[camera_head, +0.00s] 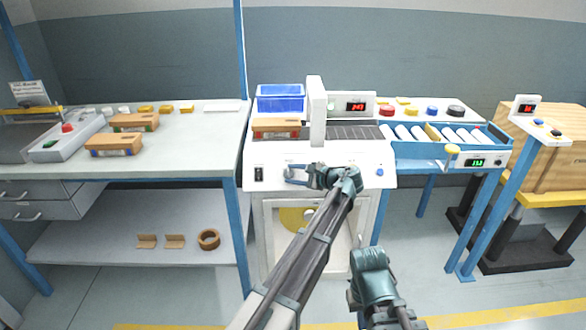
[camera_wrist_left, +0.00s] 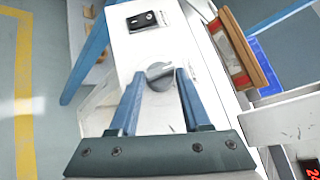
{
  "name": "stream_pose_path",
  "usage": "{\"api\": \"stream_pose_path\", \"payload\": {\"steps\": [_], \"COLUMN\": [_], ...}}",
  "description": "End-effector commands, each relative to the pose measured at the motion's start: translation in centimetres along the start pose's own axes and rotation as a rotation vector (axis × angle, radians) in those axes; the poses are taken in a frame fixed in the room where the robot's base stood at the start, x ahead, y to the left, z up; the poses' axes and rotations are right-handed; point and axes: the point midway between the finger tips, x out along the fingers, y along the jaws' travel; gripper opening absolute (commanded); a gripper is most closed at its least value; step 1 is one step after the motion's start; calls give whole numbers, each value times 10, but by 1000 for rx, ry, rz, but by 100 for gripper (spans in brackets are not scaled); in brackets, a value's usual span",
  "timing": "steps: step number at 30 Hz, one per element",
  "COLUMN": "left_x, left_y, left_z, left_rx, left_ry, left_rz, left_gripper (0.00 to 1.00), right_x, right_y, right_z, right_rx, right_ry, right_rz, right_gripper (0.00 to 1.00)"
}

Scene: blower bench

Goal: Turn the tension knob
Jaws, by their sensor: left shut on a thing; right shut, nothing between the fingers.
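The tension knob (camera_wrist_left: 160,75) is a round grey knob with a raised grip bar on the white front panel of the machine (camera_head: 340,155). In the left wrist view it sits between the blue fingertips of my left gripper (camera_wrist_left: 157,76), which is shut on it. In the head view my left gripper (camera_head: 296,175) reaches leftward along the panel and largely hides the knob. My right gripper (camera_head: 370,268) is low in front of the machine, away from the panel, shut and empty; its fingertips are hard to make out.
A black rocker switch (camera_head: 258,174) is left of the knob, and a blue button (camera_head: 379,172) is to the right. A roller conveyor (camera_head: 430,133) extends right. A workbench (camera_head: 190,140) stands left.

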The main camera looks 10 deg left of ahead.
Motion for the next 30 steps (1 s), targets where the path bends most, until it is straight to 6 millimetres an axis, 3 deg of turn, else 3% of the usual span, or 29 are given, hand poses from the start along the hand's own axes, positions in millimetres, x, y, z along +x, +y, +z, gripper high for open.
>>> {"api": "stream_pose_path", "payload": {"steps": [3,15,30], "left_x": [-1,0,2], "left_y": [-8,-10,-9], "left_z": [2,3,3], "left_rx": [-77,-310,-455], "left_ry": [-9,-36,-50], "left_rz": [86,336,494], "left_gripper": [0,0,0], "right_x": [-20,-61,-82], "right_y": [2,6,8], "right_z": [1,4,5], "right_rx": [0,0,0], "right_ry": [0,0,0], "right_rz": [0,0,0], "right_gripper": [0,0,0]}}
